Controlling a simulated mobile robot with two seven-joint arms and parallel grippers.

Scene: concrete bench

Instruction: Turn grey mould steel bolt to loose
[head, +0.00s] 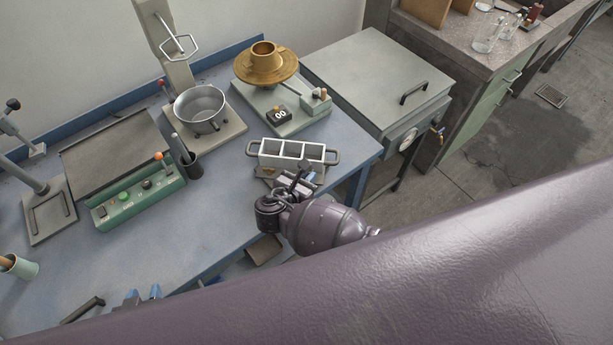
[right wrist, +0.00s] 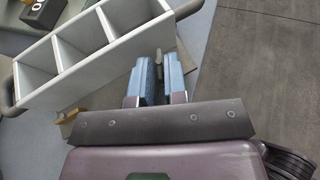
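The grey mould (head: 318,153) is a three-compartment box with a dark handle at each end. It stands near the bench's right front edge and fills the upper left of the right wrist view (right wrist: 86,77). My right gripper (head: 301,175) is at its front side. In the right wrist view its two blue fingers (right wrist: 159,72) point at the mould's long wall, close together. A small grey upright piece, apparently the steel bolt (right wrist: 158,57), shows between the fingertips; whether they press on it is unclear. My left gripper (head: 143,296) shows only its parted blue fingertips at the bottom.
A brass flow table (head: 266,66), a steel bowl (head: 201,104) and a green control box (head: 140,197) stand behind and left on the blue bench. A dark cup (head: 191,166) holds a tool. A grey cabinet (head: 375,75) stands right.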

